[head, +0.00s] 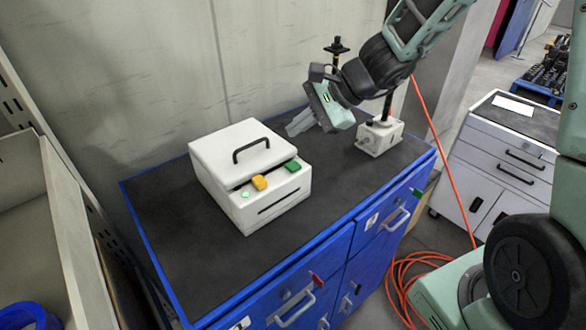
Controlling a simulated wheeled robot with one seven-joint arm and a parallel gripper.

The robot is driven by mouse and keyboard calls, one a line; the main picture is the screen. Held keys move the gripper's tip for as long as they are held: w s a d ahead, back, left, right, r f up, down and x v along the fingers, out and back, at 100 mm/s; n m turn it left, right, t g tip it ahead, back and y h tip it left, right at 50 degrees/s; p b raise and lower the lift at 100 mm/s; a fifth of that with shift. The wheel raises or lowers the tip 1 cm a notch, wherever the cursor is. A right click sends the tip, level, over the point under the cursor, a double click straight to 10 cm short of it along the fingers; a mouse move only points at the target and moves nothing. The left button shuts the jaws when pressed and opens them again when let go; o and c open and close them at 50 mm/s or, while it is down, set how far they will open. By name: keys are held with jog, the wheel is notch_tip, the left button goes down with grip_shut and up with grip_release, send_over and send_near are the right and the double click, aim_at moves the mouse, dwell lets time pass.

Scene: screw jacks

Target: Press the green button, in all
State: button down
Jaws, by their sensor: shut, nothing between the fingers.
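A white box (238,165) with a black handle on its lid stands on the dark top of a blue cabinet. On its front ledge are a green button (292,166) at the right, a yellow button (259,182) to its left, and a small lit green spot (245,194) at the far left. My gripper (290,131) is shut and empty. In the picture it lies above and to the right of the box, behind the green button, apart from it. Its fingers point left.
A concrete wall closes the back. An orange cable (448,165) hangs at the right by a grey drawer cabinet (500,170). The front left of the top is clear.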

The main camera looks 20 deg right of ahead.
aim_at(298, 165)
jog(key=shift+f+b, duration=2.45)
jog(key=shift+f, duration=0.75)
jog(key=shift+f+b, duration=0.4)
jog(key=shift+b, duration=0.2)
jog(key=shift+f+b, duration=0.45)
jog(key=shift+b, duration=0.05)
jog(key=shift+r, duration=0.1)
jog(key=shift+r+p, duration=0.65)
jog(key=shift+r, duration=0.15)
notch_tip(298, 165, up, 5)
jog(key=p, duration=0.4)
jog(key=shift+r, duration=0.1)
